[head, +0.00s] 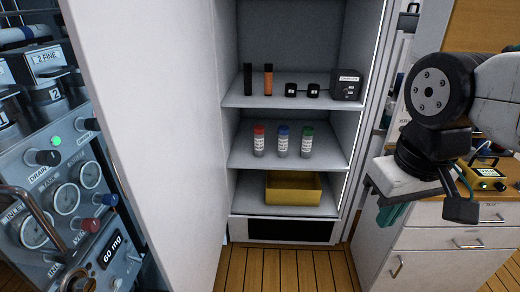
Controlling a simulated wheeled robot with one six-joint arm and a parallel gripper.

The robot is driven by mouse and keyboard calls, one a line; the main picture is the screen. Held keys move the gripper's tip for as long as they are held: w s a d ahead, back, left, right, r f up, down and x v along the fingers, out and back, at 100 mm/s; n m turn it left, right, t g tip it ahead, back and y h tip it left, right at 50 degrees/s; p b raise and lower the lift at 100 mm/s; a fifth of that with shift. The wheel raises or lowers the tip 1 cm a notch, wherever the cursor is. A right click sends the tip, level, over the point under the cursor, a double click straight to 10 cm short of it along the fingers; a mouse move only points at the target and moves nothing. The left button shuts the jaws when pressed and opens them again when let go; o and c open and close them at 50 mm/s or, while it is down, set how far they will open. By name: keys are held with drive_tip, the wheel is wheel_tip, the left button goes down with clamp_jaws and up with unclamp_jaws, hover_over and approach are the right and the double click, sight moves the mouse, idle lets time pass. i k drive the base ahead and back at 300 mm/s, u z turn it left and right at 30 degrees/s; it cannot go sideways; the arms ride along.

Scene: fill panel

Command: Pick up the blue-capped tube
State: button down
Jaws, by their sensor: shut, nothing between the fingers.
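The blue-capped tube (283,141) stands upright on the middle shelf of the open cabinet. It is the middle one of three tubes with white labels. The red-capped tube (259,141) is to its left and the green-capped tube (307,142) to its right, with small gaps between them. My gripper (391,213) is at the right, outside the cabinet and well apart from the tubes. Its greenish fingers point down, partly hidden by the gripper body. It is shut and empty.
The upper shelf (280,101) holds a black and an orange cylinder, a small black item and a dark box (346,84). A yellow bin (293,188) sits on the bottom shelf. The open white door (150,130) stands left, beside a gauge panel (60,190). Drawers (440,240) are at right.

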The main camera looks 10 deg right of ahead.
sight(284, 131)
drive_tip(key=u, duration=0.15)
drive_tip(key=k, duration=0.4)
drive_tip(key=z, duration=0.95)
drive_tip(key=i, duration=1.35)
drive_tip(key=u, duration=0.8)
drive_tip(key=i, duration=0.85)
drive_tip(key=u, duration=0.1)
